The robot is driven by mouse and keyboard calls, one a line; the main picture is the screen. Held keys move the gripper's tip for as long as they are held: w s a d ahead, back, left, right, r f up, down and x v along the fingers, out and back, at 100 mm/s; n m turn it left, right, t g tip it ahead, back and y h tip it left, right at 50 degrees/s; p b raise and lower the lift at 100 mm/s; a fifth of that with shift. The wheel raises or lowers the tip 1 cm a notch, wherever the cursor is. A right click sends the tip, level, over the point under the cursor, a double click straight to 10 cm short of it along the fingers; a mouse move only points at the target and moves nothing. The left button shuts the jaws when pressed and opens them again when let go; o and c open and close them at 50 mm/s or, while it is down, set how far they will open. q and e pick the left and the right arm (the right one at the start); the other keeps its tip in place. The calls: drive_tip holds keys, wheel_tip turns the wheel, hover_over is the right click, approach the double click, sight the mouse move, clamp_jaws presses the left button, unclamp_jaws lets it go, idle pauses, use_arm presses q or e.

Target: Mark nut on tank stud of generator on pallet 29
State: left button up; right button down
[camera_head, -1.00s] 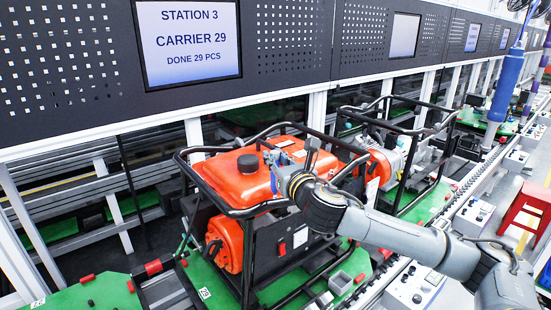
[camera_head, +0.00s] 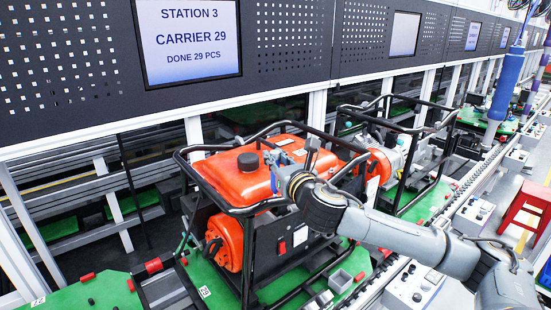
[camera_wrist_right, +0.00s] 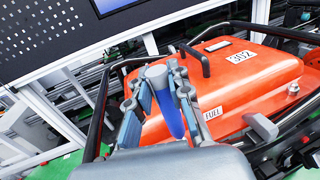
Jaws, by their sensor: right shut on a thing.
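The generator (camera_head: 230,178) has an orange tank with a black cap (camera_head: 248,162) and stands in a black tube frame on a green pallet (camera_head: 205,292) marked 29. A small metal stud with a nut (camera_wrist_right: 293,89) shows at the tank's right edge, apart from the marker. My left gripper is out of view.
A station screen (camera_head: 188,38) reads carrier 29. A second generator (camera_head: 385,160) stands on the line to the right. The black frame tubes (camera_head: 240,211) pass close around my right gripper. A red stool (camera_head: 524,212) stands at the far right.

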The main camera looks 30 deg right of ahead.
drive_tip(key=shift+r, duration=0.15)
wheel_tip(320, 180, up, 2)
drive_tip(key=p, duration=0.2)
drive_tip(key=shift+r+p, duration=0.2)
drive_tip(key=shift+p, duration=0.2)
drive_tip(key=shift+r+p, duration=0.9)
drive_tip(key=shift+r, duration=0.35)
drive_tip(key=shift+f, duration=0.15)
